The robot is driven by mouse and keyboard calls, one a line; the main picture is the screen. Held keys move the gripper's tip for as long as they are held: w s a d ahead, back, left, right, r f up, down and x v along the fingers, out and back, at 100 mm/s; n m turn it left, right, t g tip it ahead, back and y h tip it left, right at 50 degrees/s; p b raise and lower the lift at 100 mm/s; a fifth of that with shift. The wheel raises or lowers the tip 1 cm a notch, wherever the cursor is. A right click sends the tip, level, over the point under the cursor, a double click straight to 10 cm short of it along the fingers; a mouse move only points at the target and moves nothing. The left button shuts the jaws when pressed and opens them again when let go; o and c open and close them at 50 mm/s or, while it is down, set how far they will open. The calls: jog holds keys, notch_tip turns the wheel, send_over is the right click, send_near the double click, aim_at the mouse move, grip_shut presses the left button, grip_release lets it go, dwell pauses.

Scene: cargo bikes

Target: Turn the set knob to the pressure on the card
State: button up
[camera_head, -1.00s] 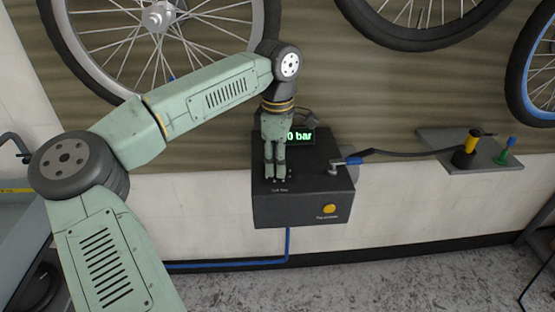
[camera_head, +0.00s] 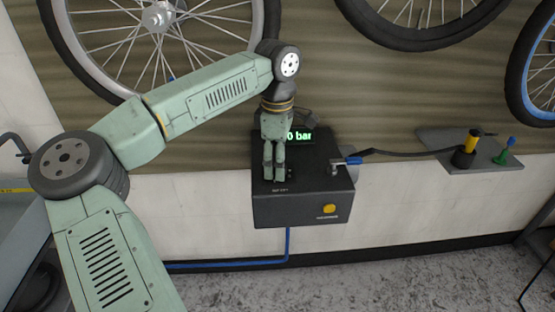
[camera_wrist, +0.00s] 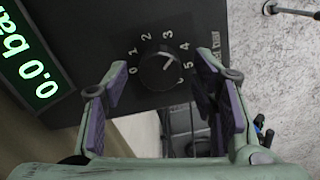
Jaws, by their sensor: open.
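The set knob (camera_wrist: 160,71) is round and black with a white pointer line, on the dark top of the pump box (camera_head: 312,178). Printed numbers ring it; the pointer is toward the 3 to 4 side, exact value unclear. A green display (camera_wrist: 36,80) reads 0.0 bar; it also shows partly behind my gripper in the head view (camera_head: 300,136). My gripper (camera_wrist: 160,88) is open, with one finger on each side of the knob in the picture; contact cannot be told. In the head view my gripper (camera_head: 273,178) points down over the box and hides the knob. I see no card.
A yellow button (camera_head: 329,208) is on the box front. Bike wheels (camera_head: 160,40) hang above. Floor in front (camera_head: 380,285) is clear.

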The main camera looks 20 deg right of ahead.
notch_tip(320, 180, up, 12)
dwell(0.5)
dwell(0.3)
